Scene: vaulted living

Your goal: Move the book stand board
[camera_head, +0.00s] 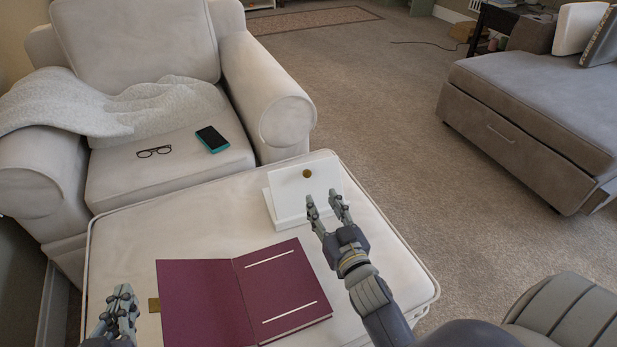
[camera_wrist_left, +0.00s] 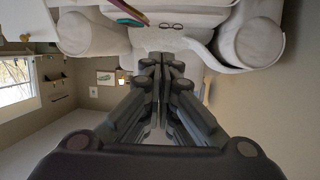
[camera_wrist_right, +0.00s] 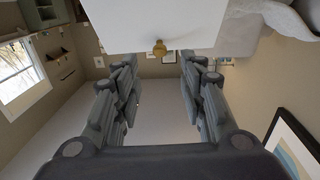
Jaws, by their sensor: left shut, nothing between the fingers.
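The book stand board is a white tilted panel (camera_head: 312,180) with a round brass knob (camera_head: 307,173), standing on a white base (camera_head: 290,218) on the ottoman. In the right wrist view the white board (camera_wrist_right: 150,22) and its brass knob (camera_wrist_right: 160,48) show ahead of the fingers. My right gripper (camera_head: 325,199) is open, just in front of the board, with nothing between its fingers. My left gripper (camera_head: 122,297) is shut and empty at the left front of the ottoman, beside a brass tab near the book.
An open maroon book (camera_head: 205,300) lies on the cream ottoman (camera_head: 185,222). A grey sofa (camera_head: 540,100) stands right. Carpet between is clear.

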